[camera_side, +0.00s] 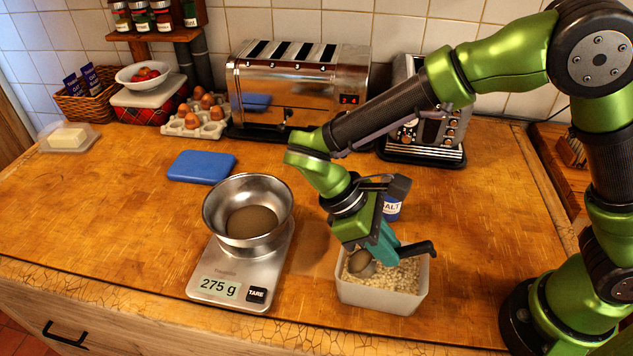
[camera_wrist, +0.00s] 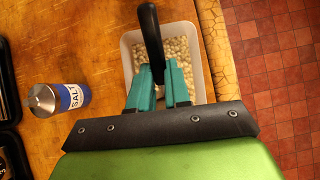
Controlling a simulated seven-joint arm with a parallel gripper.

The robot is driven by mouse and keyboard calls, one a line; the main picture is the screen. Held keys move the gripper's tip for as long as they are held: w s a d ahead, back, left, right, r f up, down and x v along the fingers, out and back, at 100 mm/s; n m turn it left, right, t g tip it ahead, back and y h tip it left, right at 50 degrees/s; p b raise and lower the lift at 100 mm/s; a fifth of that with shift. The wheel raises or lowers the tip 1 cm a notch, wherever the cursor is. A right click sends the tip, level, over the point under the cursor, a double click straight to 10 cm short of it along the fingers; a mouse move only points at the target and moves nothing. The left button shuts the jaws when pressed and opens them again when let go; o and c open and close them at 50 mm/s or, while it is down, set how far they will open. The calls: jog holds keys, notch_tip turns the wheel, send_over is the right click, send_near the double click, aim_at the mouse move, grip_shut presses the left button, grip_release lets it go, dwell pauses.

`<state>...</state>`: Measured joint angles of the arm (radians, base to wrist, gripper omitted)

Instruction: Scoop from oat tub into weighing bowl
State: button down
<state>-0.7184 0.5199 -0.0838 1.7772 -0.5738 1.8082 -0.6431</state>
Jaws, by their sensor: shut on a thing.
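The oat tub (camera_side: 379,298) is a pale rectangular container of oats at the front of the counter; it also shows in the wrist view (camera_wrist: 199,45). My gripper (camera_side: 383,243) is above the tub, its teal fingers shut on a scoop (camera_side: 361,264) with a black handle. The handle (camera_wrist: 150,40) also shows in the wrist view. The scoop's metal bowl is down at the oats; how deep it sits I cannot tell. The weighing bowl (camera_side: 215,217) is steel and stands on a scale (camera_side: 219,287) reading 275 g. Brownish contents show inside it.
A salt container (camera_side: 394,200) stands just behind the tub and shows in the wrist view (camera_wrist: 62,98). A blue board (camera_side: 202,167) lies behind the scale. A toaster (camera_side: 298,88), egg tray (camera_side: 197,127) and butter dish (camera_side: 68,138) are farther back. The counter's left side is clear.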

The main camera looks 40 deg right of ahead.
notch_tip(320, 180, up, 8)
jog(key=shift+r, duration=0.15)
dwell(1.2)
